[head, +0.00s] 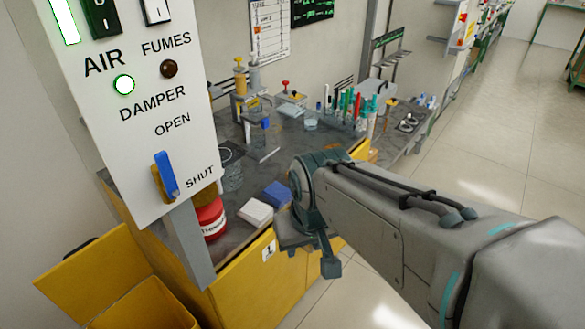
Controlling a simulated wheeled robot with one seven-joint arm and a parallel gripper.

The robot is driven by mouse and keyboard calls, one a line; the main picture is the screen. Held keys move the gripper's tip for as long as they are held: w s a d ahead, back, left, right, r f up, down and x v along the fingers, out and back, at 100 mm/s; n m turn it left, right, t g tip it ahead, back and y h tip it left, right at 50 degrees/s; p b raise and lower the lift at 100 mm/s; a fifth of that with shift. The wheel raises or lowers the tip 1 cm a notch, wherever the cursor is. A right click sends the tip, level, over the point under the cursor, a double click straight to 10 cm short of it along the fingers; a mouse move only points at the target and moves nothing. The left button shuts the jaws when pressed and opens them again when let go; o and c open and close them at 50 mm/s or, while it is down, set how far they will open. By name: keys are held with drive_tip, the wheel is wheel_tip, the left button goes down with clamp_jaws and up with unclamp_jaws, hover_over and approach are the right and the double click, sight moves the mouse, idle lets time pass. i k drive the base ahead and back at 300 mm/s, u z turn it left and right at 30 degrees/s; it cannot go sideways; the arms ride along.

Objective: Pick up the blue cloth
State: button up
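A folded blue cloth (276,194) lies on the dark worktop near its front edge, next to a folded white cloth (256,212). My arm comes in from the right, and its wrist covers the area just right of the blue cloth. My gripper (328,262) hangs below the wrist, right of and lower in the picture than the blue cloth, apparently apart from it. One finger shows; the other is not clear, so I cannot tell its opening.
A control panel (150,115) on a grey post stands at the left front. A red lidded container (209,218) sits behind the post. Bottles and several coloured rods (352,103) stand farther back. A yellow open bin (110,285) is at lower left. Floor is free at right.

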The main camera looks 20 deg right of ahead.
sight(278, 195)
drive_tip(key=z, duration=0.05)
drive_tip(key=k, duration=0.55)
drive_tip(key=z, duration=0.65)
drive_tip(key=i, duration=1.4)
drive_tip(key=u, duration=0.65)
